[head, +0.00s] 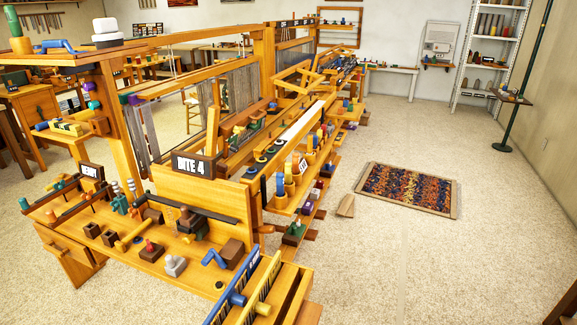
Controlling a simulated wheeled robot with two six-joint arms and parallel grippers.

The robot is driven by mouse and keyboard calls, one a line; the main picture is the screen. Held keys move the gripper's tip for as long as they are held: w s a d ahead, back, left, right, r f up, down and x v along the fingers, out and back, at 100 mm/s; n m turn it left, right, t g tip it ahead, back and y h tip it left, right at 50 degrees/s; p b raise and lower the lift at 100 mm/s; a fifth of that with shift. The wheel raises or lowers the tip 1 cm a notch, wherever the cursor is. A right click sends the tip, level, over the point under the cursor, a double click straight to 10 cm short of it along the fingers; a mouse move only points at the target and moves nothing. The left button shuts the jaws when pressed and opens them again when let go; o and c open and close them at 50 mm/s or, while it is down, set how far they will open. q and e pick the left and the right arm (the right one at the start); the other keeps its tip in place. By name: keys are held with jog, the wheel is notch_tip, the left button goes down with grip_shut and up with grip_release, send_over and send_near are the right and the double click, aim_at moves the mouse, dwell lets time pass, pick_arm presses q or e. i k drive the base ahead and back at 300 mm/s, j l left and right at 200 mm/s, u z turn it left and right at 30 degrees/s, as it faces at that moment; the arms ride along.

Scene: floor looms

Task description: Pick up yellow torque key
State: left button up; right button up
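Neither of my grippers shows in the head view. A yellow rod-like piece (130,237) lies slanted on the near wooden bench top (190,247), left of the middle; it may be the yellow torque key, but it is too small to tell. A blue angled key-like piece (214,258) lies on the same bench, to the right. Another blue angled piece (57,46) lies on the high shelf at the upper left. A yellow-edged comb-like bar (262,298) leans at the bench's front right, beside a blue one (232,292).
Small blocks, pegs and a grey knob (175,265) crowd the bench top. A patterned rug (408,190) lies on the right. The carpeted floor (420,270) at front right is clear.

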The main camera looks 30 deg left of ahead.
aim_at(287, 167)
jog(key=i+l+u, duration=0.2)
jog(key=l+u, duration=0.2)
jog(key=i+l+u, duration=0.1)
jog(key=l+u, duration=0.9)
jog(key=u, duration=0.25)
jog(key=i+l+u, duration=0.3)
jog(key=l, duration=0.15)
jog(key=l+u, duration=0.35)
jog(key=i+l+u, duration=0.1)
jog(key=l+u, duration=0.2)
jog(key=l, duration=1.35)
jog(key=i+l+u, duration=0.15)
jog(key=l, duration=0.9)
